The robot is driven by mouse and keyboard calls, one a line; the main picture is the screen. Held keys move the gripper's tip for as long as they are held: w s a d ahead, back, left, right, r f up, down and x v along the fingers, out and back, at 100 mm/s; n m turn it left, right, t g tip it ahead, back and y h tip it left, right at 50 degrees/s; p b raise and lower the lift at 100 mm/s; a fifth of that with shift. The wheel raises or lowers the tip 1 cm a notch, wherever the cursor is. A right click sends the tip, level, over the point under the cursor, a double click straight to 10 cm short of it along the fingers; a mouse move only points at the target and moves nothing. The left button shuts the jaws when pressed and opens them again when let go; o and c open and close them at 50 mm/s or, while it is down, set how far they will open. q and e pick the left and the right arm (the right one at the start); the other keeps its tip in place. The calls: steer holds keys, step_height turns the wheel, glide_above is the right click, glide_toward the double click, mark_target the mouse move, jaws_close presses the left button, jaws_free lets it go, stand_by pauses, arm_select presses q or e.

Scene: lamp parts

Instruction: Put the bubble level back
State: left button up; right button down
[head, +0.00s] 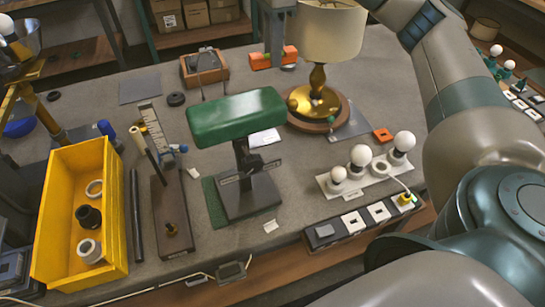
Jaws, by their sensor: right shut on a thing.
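The orange bubble level (260,61) is at the back centre of the bench, left of the brass lamp with the cream shade. My right gripper (274,55) comes down from above and is shut on the level's middle, with orange ends showing on both sides. I cannot tell whether the level touches the bench or hangs just above it. My left gripper is not in view.
The brass lamp (317,97) stands close right of the level. A wooden box (204,67) is to its left. A green-shaded lamp (237,117) stands in front. A yellow bin (55,215) is at left, a bulb strip (338,186) at right.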

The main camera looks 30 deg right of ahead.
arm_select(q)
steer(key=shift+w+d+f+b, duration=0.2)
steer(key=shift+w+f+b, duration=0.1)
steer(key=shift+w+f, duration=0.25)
arm_select(e)
steer(key=shift+f, duration=0.9)
steer(key=shift+f, duration=0.5)
step_height(320, 180, down, 22)
steer(key=p, duration=0.3)
steer(key=shift+r, duration=0.1)
steer(key=shift+f, duration=0.5)
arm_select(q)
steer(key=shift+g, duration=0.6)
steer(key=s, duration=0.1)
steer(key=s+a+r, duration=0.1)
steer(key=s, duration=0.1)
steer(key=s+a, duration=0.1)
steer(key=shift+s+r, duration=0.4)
arm_select(e)
steer(key=shift+f, duration=0.1)
